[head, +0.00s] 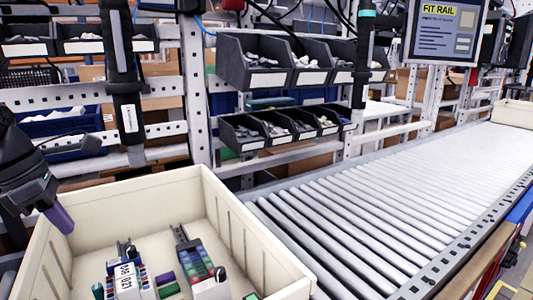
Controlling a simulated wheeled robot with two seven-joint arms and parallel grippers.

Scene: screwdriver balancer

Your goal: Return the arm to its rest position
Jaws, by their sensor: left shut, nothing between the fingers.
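My left gripper (60,217) is at the left edge of the head view, above the left wall of a cream bin. It is dark grey with a purple end pointing down and to the right. It is shut and holds nothing. It is apart from the parts in the bin. My right gripper is not in view.
The cream bin (262,245) holds several small coloured modules (127,280). Black tools hang upright at the left (124,80) and centre (362,55). Dark parts bins (255,78) fill the rack behind. A bare roller conveyor (400,200) runs right, below a screen (445,30).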

